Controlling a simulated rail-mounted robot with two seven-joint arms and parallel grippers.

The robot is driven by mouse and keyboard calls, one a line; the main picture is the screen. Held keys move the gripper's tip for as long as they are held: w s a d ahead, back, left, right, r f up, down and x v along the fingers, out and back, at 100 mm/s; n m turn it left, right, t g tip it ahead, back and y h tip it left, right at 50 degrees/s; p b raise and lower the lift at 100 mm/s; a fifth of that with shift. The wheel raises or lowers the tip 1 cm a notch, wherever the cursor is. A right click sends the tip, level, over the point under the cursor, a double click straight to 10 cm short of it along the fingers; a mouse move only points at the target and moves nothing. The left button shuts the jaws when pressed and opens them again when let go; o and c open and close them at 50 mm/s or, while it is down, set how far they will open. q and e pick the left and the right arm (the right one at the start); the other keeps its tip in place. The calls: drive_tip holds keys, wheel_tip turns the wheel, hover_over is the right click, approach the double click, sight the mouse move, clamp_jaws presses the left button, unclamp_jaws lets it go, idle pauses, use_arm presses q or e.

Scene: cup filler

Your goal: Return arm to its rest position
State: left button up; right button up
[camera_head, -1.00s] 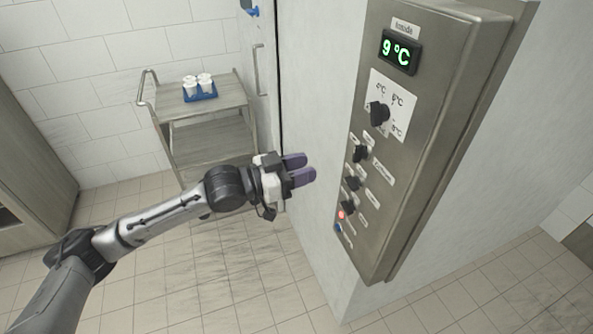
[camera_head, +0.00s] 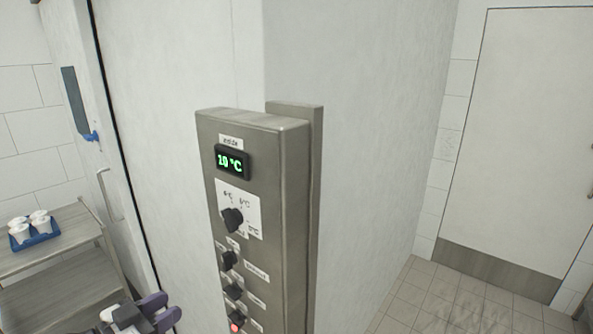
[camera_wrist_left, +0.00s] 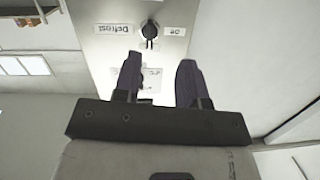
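My left gripper (camera_head: 157,312) shows at the bottom of the head view, in front of the control panel's lower left side. Its two purple fingers are apart, and the left wrist view also shows them spread with nothing between (camera_wrist_left: 160,85). The metal control panel (camera_head: 292,190) carries a green display (camera_head: 233,161) reading 10 °C, a large black knob (camera_head: 232,219) and several smaller knobs. In the left wrist view a black knob (camera_wrist_left: 151,32) beside a "Defrost" label lies beyond the fingertips, apart from them. My right gripper is in neither view.
A cart (camera_head: 75,250) stands at the left with white cups (camera_head: 40,217) in a blue tray (camera_head: 36,240). A pale wall (camera_head: 365,110) rises behind the panel. A door (camera_head: 530,140) is at the right, with open tiled floor (camera_head: 440,305) before it.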

use_arm(q)
drive_tip(key=s+a+f+m+g+y, duration=0.1)
drive_tip(key=s+a+f+y, duration=0.2)
drive_tip(key=y, duration=0.6)
drive_tip(key=s+d+f+n+g, duration=0.2)
drive_tip(key=s+d+f+g, duration=0.1)
drive_tip(key=s+f, duration=0.7)
drive_tip(key=s+d+f+n+g, duration=0.2)
drive_tip(key=s+d+f+g, duration=0.1)
drive_tip(key=s+f, duration=0.7)
drive_tip(key=s+d+f+n+g, duration=0.35)
drive_tip(key=s+f, duration=0.45)
drive_tip(key=s, duration=0.4)
wheel_tip(320, 180, up, 24)
drive_tip(key=w+p, duration=0.1)
drive_tip(key=p, duration=2.2)
drive_tip(key=shift+a+f+m+h+p, duration=0.15)
drive_tip(key=shift+f+m+h+p, duration=0.15)
drive_tip(key=shift+m, duration=0.15)
